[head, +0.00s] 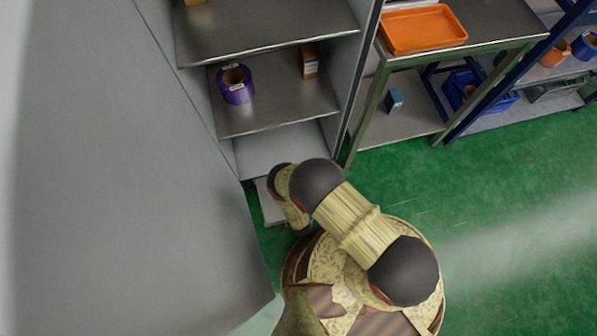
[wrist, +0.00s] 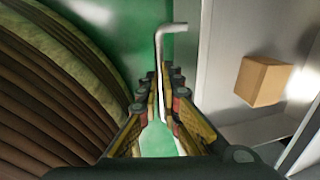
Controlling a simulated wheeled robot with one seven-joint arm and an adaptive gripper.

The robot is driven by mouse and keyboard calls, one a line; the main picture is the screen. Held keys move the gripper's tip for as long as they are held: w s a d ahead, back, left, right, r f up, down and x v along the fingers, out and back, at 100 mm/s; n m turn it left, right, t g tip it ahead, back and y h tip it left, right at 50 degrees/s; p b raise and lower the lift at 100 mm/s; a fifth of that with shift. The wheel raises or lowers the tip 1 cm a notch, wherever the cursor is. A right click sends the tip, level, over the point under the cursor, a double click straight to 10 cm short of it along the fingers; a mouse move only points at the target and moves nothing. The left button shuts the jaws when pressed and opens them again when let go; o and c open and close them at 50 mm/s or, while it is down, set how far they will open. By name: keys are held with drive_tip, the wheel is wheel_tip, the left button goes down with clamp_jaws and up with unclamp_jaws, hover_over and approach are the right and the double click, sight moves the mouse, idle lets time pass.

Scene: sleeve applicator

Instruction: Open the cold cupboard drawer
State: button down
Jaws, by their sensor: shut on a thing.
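The cold cupboard (head: 345,75) stands at the top centre of the head view, its shelves exposed. Low at its base, a pale drawer (head: 268,205) sticks out, partly hidden by my arm. In the wrist view the drawer (wrist: 212,60) lies on the right, with a brown box (wrist: 262,82) beside its front wall. A grey bent bar handle (wrist: 174,27) runs along the drawer's front. My gripper (wrist: 164,82) is shut on this handle, with fingers on both sides of it. The gripper is hidden under my arm in the head view.
A large grey door panel (head: 110,180) fills the left. A purple roll (head: 236,84) and a small box (head: 309,62) sit on a shelf. A steel table (head: 490,45) with an orange tray (head: 422,28) stands at right. Green floor (head: 500,215) is clear at right.

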drive_tip(key=c, duration=1.9)
unclamp_jaws()
drive_tip(key=shift+s+d+f, duration=0.1)
drive_tip(key=shift+f, duration=0.05)
drive_tip(key=r, duration=0.4)
drive_tip(key=s+r, duration=0.1)
drive_tip(key=r, duration=0.3)
drive_tip(key=s+r, duration=0.1)
drive_tip(key=r, duration=0.2)
drive_tip(key=shift+s+d+r, duration=0.1)
drive_tip(key=shift+d+r, duration=0.1)
drive_tip(key=shift+r, duration=0.2)
